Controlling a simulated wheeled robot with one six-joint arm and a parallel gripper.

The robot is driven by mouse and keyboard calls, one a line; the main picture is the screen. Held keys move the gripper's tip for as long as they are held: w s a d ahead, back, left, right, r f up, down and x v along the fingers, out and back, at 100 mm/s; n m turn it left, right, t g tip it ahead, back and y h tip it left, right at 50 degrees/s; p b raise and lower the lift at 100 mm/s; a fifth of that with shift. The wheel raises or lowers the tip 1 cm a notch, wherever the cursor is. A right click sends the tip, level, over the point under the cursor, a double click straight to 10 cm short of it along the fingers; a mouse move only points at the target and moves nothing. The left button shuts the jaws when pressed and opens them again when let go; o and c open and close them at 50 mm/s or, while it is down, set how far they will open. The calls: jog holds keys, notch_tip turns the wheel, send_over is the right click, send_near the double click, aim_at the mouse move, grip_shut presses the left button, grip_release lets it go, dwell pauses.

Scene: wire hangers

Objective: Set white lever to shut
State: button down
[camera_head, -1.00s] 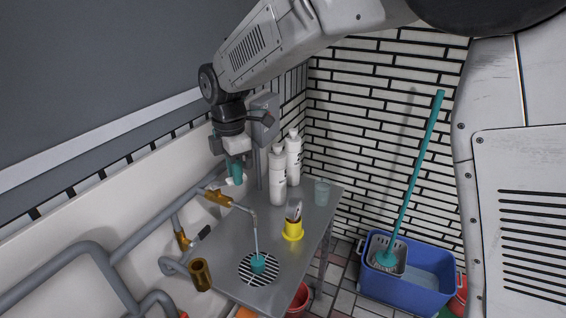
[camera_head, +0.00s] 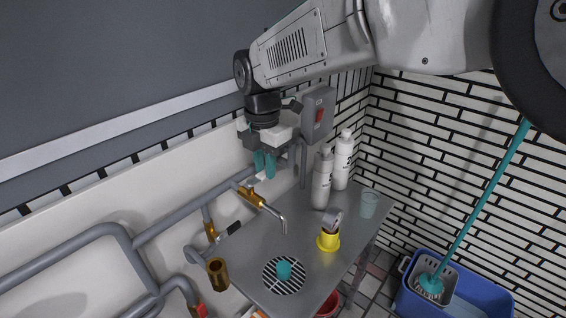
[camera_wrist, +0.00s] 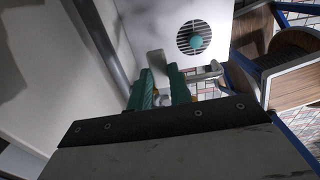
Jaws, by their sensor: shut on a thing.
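The brass tap (camera_head: 254,197) is on the wall pipe, with its bent metal spout (camera_head: 282,222) above the table. The white lever (camera_wrist: 156,62) shows as a pale plate at my fingers in the wrist view. In the head view it is mostly hidden behind the fingers. My gripper (camera_head: 265,174) has teal fingers pointing down just above the tap. It is shut on the white lever, and the fingers also show in the wrist view (camera_wrist: 164,88). No water stream shows below the spout.
A second brass valve with a black-gripped lever (camera_head: 229,230) is lower left. White bottles (camera_head: 321,182), a yellow holder (camera_head: 328,241) and a clear teal cup (camera_head: 369,203) stand on the metal table (camera_head: 300,254). A grey switch box (camera_head: 318,113) hangs behind my gripper.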

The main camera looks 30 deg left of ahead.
aim_at(264, 172)
jog(key=shift+s+a, duration=0.1)
jog(key=c, duration=1.3)
grip_release()
notch_tip(264, 172, up, 8)
jog(key=shift+f, duration=0.1)
